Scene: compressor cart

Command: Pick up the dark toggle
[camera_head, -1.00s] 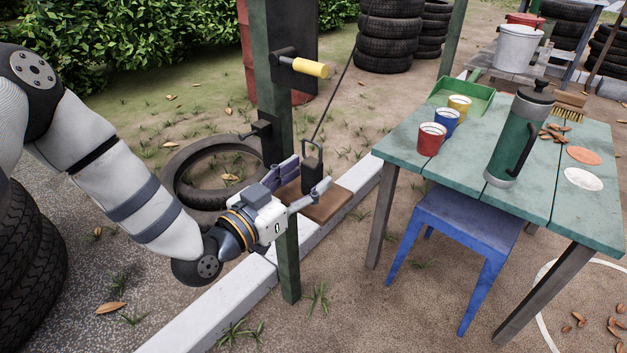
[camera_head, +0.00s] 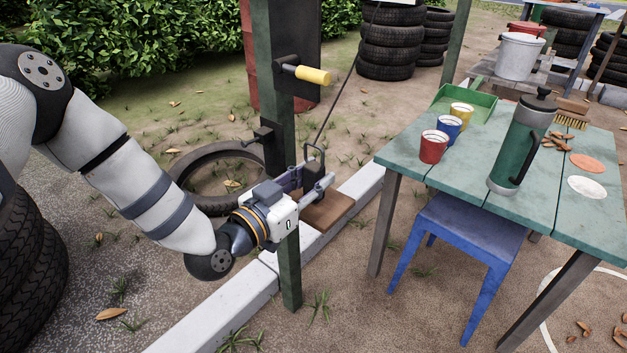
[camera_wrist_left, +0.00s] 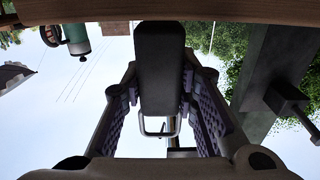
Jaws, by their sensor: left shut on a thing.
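The dark toggle is a black block with a thin metal loop, and it stands between my left gripper's fingers in the left wrist view (camera_wrist_left: 162,65). My right gripper is not in view.
The green post (camera_head: 288,262) stands close beside my left gripper. The brown board (camera_head: 330,211) lies below it. A yellow-handled lever (camera_head: 312,75) sticks out from the post above. A green table (camera_head: 403,157) with cups and a flask stands to the right.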

